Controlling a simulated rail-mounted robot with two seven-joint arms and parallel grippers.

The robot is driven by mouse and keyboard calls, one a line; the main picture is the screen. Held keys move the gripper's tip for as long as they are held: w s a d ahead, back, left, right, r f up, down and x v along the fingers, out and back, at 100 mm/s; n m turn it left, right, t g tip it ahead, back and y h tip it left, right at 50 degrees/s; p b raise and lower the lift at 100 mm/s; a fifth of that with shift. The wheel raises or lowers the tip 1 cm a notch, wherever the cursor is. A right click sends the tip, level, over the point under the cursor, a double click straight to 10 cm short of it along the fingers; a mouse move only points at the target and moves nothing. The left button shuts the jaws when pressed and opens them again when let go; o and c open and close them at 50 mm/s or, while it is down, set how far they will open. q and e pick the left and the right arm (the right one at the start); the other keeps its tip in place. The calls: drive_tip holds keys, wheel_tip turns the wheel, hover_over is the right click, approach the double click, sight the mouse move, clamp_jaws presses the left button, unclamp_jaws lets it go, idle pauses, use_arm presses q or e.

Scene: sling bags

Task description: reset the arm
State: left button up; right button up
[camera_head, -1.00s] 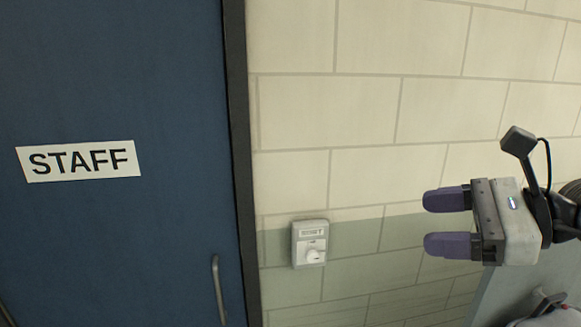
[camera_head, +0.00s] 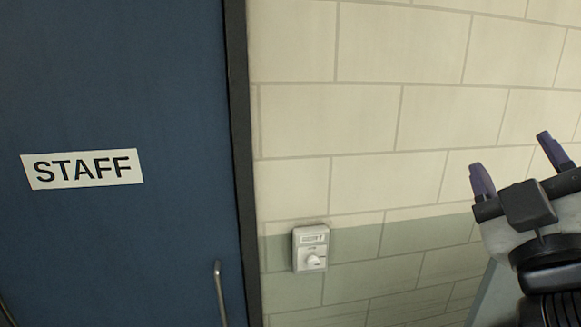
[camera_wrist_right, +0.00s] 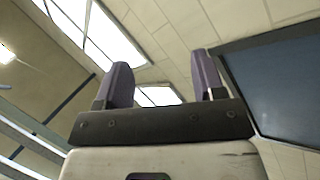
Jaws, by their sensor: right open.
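My right gripper (camera_head: 517,165) is at the right edge of the head view, in front of the block wall. Its two purple fingers point up and are spread apart with nothing between them. The right wrist view also shows the open fingers (camera_wrist_right: 161,84), with the ceiling behind them. My left gripper is in neither view.
A blue door (camera_head: 120,90) with a STAFF sign (camera_head: 82,169) and a metal handle (camera_head: 219,290) fills the left. A small white dial box (camera_head: 311,248) is fixed to the block wall (camera_head: 370,130). The wall between it and my gripper is bare. Bright ceiling panels (camera_wrist_right: 115,35) show overhead.

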wheel_tip(320, 180, down, 36)
drive_tip(key=s+a+m+g+y+p, duration=0.25)
drive_tip(key=m+g+y+p, duration=0.2)
drive_tip(key=g, duration=0.65)
drive_tip(key=s+f+g+y+p, duration=0.1)
drive_tip(key=s+f+g+p, duration=0.3)
drive_tip(key=s+f, duration=1.6)
drive_tip(key=s+g, duration=0.3)
drive_tip(key=g, duration=0.1)
drive_tip(key=shift+s+a+m+g, duration=0.25)
drive_tip(key=shift+a+m+g, duration=0.1)
drive_tip(key=shift+g, duration=0.05)
